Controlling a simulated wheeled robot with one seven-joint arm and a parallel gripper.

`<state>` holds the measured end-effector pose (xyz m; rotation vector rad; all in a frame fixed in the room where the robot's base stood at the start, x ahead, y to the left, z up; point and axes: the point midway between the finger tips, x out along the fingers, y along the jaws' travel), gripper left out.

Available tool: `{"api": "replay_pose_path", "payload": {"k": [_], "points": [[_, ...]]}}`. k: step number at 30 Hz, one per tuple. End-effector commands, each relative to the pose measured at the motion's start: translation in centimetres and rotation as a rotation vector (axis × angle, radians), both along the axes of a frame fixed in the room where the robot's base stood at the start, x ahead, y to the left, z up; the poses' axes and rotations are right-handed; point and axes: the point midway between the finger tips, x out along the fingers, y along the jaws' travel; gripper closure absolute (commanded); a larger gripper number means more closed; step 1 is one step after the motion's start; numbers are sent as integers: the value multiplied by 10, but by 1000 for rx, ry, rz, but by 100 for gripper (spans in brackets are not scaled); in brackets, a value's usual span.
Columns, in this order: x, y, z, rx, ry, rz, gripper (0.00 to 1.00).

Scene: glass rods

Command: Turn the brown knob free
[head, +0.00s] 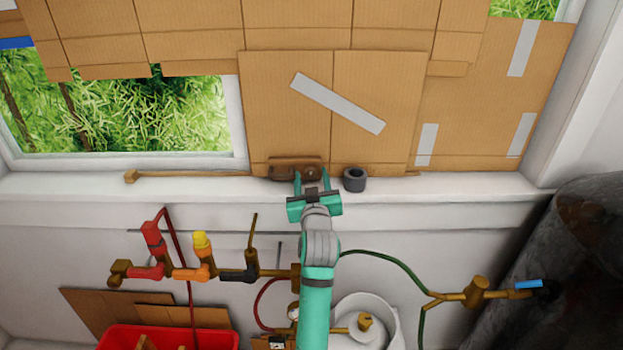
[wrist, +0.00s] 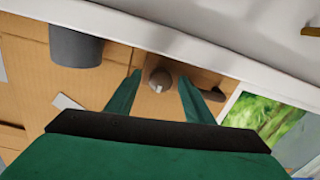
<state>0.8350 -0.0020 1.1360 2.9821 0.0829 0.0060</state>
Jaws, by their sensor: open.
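The brown knob (head: 311,173) sits on a brown latch piece (head: 283,167) at the foot of the cardboard-covered window, just above the sill. It also shows in the wrist view (wrist: 159,80) as a small round brown knob with a short lever-like part to its right. My gripper (head: 311,176) is open, with one finger on each side of the knob. In the wrist view the green fingertips (wrist: 160,77) flank the knob with a visible gap on both sides. Whether the fingertips reach past the knob's face is hard to tell.
A dark grey cup (head: 355,180) stands on the sill close to the right of my gripper. A thin wooden stick (head: 190,174) lies along the sill to the left. Valves and pipes (head: 200,265) are below, with a red bin (head: 165,338) and a dark cylinder (head: 580,250) at right.

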Motion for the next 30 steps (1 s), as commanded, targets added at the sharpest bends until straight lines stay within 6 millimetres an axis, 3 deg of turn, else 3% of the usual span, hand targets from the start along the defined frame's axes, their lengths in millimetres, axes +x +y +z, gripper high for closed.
{"api": "replay_pose_path", "payload": {"k": [3, 8, 9, 20, 30], "points": [[0, 0, 0, 0, 0, 0, 52], [0, 0, 0, 0, 0, 0, 90], [0, 0, 0, 0, 0, 0, 93], [0, -1, 0, -50, -1, -1, 93], [0, -1, 1, -289, 0, -1, 93]]}}
